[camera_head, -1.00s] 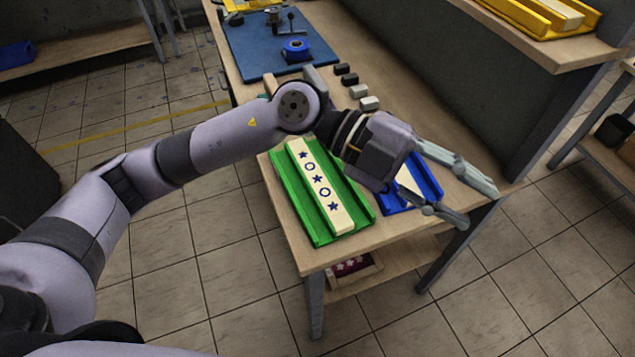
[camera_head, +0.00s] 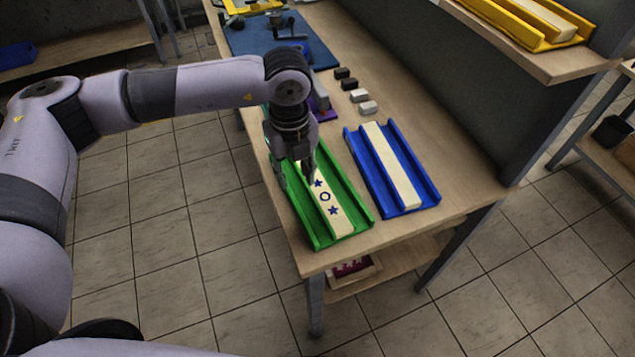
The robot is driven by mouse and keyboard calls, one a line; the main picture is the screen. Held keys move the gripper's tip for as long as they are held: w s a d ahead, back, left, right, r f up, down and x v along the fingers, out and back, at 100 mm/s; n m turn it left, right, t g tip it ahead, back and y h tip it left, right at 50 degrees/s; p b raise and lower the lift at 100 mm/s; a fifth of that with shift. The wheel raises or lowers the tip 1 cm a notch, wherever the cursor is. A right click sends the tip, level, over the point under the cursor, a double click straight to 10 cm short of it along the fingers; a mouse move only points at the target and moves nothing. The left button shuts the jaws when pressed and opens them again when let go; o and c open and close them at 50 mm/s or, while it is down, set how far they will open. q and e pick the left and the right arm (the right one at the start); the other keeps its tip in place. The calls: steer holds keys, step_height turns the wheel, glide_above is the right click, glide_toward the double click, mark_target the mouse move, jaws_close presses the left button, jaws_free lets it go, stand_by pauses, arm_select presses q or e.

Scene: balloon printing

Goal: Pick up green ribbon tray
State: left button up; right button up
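The green ribbon tray (camera_head: 361,207) lies on the near end of the wooden table. It holds a cream ribbon strip (camera_head: 336,221) printed with blue stars and rings. My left gripper (camera_head: 297,180) points down over the far half of the tray and covers part of the tray and ribbon. Its two fingers are spread apart, one near the tray's left wall and one over the ribbon. Whether they touch the tray cannot be told. My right gripper is not in view.
A blue tray (camera_head: 434,203) with a plain cream strip lies just right of the green tray. Several small blocks (camera_head: 368,107) sit behind it. A blue mat (camera_head: 245,42) lies at the far end. A raised shelf with a yellow tray (camera_head: 497,27) is at the upper right.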

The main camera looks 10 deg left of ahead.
arm_select(q)
steer(key=p, duration=0.1)
glide_above(296, 203)
step_height(296, 203, down, 4)
steer(key=shift+w+d+f, duration=0.15)
steer(key=shift+f, duration=0.05)
steer(key=f+p, duration=0.1)
steer(key=f, duration=0.1)
steer(key=f+p, duration=0.1)
steer(key=f, duration=0.1)
steer(key=shift+s+a+f+p, duration=0.2)
steer(key=shift+f+p, duration=0.15)
steer(key=shift+f, duration=0.3)
steer(key=shift+c, duration=0.5)
jaws_close()
steer(key=shift+w+r, duration=0.1)
